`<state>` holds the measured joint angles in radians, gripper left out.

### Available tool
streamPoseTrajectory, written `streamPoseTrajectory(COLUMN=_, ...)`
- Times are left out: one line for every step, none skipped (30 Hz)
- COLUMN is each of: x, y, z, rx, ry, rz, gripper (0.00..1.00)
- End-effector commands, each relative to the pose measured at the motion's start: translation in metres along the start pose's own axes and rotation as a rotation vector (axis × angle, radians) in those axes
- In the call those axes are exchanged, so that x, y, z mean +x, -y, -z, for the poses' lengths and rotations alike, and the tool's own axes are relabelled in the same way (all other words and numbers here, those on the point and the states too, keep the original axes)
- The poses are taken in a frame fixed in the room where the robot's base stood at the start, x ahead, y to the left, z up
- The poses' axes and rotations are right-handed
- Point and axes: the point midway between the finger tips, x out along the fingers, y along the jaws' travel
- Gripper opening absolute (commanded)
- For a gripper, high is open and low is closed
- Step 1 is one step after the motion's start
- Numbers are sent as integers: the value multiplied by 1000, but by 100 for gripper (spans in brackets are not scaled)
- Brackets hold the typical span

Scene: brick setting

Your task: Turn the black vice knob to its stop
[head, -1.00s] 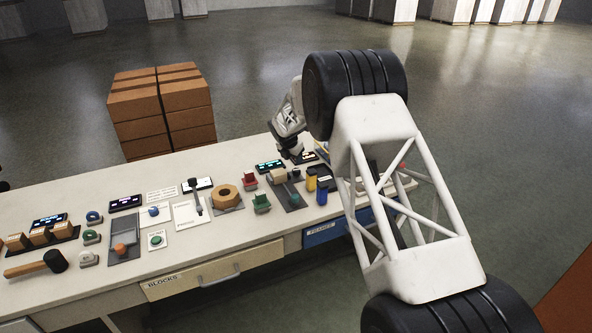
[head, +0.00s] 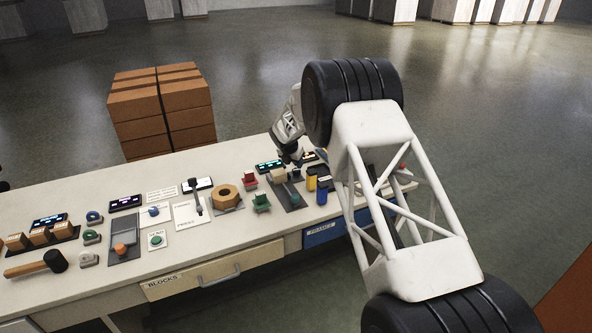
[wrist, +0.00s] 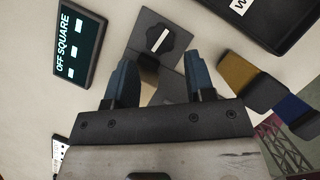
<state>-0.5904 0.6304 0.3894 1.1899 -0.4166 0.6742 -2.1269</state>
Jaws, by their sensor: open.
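The black vice knob (wrist: 158,39) shows in the wrist view, with a white line across its top, on a dark grey plate (wrist: 181,71). My gripper (wrist: 160,64) is open and empty. Its two blue fingers stand apart, one on each side of the plate, and their tips are just short of the knob in the picture. A tan piece (wrist: 149,84), partly hidden by my gripper, shows between the fingers. In the head view the vice (head: 279,175) with its pale block is on the bench near my wrist; the fingertips are hard to make out there.
A display (wrist: 77,45) reading "OFF SQUARE" lies left of the knob in the wrist view. Yellow (wrist: 240,74) and blue (wrist: 293,110) containers stand close on the right. Red and green clamps (head: 261,201), a wooden nut (head: 227,197) and a mallet (head: 50,262) are further left on the bench.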

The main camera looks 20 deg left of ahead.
Motion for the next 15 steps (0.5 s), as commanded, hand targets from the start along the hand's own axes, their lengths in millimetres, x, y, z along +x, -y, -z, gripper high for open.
streamPoseTrajectory(x=7, y=0, z=0, rx=0, ry=-1, rz=1, gripper=50)
streamPoseTrajectory(x=10, y=0, z=0, rx=0, ry=-1, rz=1, gripper=50)
streamPoseTrajectory(x=15, y=0, z=0, rx=0, ry=-1, rz=1, gripper=50)
streamPoseTrajectory(x=19, y=0, z=0, rx=0, ry=-1, rz=0, gripper=50)
streamPoseTrajectory(x=22, y=0, z=0, rx=0, ry=-1, rz=0, gripper=50)
streamPoseTrajectory(x=27, y=0, z=0, rx=0, ry=0, rz=0, gripper=50)
streamPoseTrajectory(x=31, y=0, z=0, rx=0, ry=0, rz=0, gripper=50)
streamPoseTrajectory(x=33, y=0, z=0, rx=0, ry=0, rz=-1, gripper=50)
streamPoseTrajectory(x=37, y=0, z=0, rx=0, ry=0, rz=-1, gripper=50)
streamPoseTrajectory(x=40, y=0, z=0, rx=0, ry=0, rz=-1, gripper=50)
streamPoseTrajectory(x=42, y=0, z=0, rx=0, ry=0, rz=-1, gripper=50)
streamPoseTrajectory(x=45, y=0, z=0, rx=0, ry=0, rz=0, gripper=50)
streamPoseTrajectory(x=47, y=0, z=0, rx=0, ry=0, rz=0, gripper=50)
streamPoseTrajectory(x=49, y=0, z=0, rx=0, ry=0, rz=0, gripper=50)
streamPoseTrajectory(x=50, y=0, z=0, rx=0, ry=0, rz=0, gripper=50)
